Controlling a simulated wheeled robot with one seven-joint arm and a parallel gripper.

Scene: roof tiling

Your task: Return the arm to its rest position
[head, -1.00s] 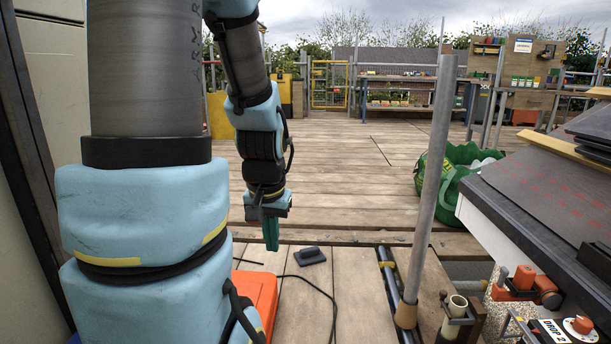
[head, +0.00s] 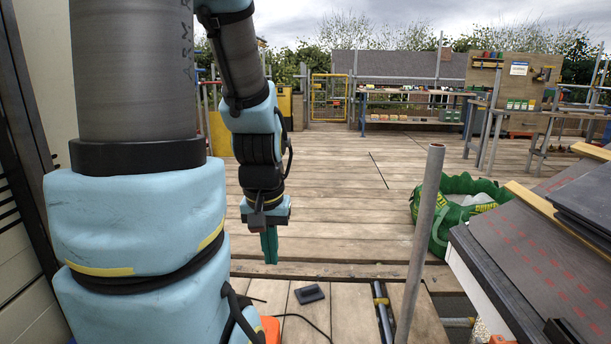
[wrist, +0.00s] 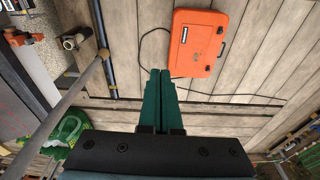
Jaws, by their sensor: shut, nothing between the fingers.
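My gripper (head: 269,246) hangs from my blue-padded arm left of the middle in the head view, pointing down over the plank deck. Its green fingers (wrist: 159,100) are together in the wrist view, with nothing between them. The gripper is in the air, apart from the things around it.
An orange case (wrist: 197,43) lies on the deck beyond the fingertips, with a black cable beside it. A small dark block (head: 309,294) lies nearby. A grey pole (head: 420,240) stands to the right, then a green bag (head: 425,205) and a sloped roof surface (head: 540,245).

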